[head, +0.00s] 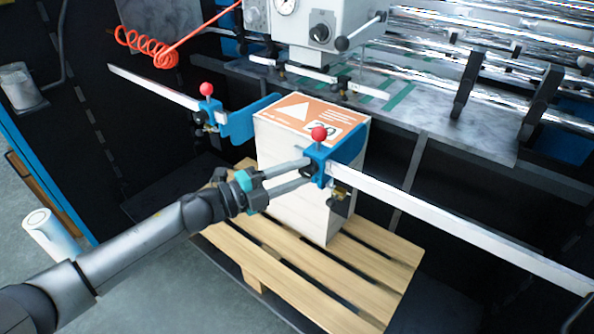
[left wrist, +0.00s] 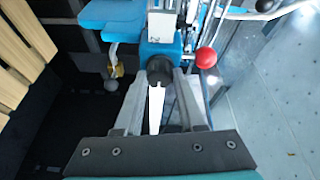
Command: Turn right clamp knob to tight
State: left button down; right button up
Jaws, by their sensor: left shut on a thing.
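The right clamp (head: 319,160) is a blue block on a pale metal rail, with a red ball lever (head: 319,133) on top. Its dark round knob (left wrist: 159,67) faces my left gripper. My left gripper (head: 307,170) comes in from the left and is shut on this knob. In the left wrist view, the two grey fingers (left wrist: 160,78) lie on either side of the knob. A white pointed strip shows below the knob between the fingers. The knob's setting cannot be read. The red ball also shows in the left wrist view (left wrist: 206,58), right of the fingers.
A tall white stack with an orange label (head: 312,114) stands on a wooden pallet (head: 375,260), beside the clamp's blue plate. The left clamp (head: 210,113) has its own red ball. The rail (head: 450,219) runs to the lower right. Machine rollers (head: 480,50) fill the back right.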

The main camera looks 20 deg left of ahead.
pick_arm(q)
jog(key=c, duration=0.5)
grip_release()
jog(key=shift+s+a, duration=0.1)
jog(key=b+v, duration=0.1)
jog(key=v, duration=1.4)
dwell(0.3)
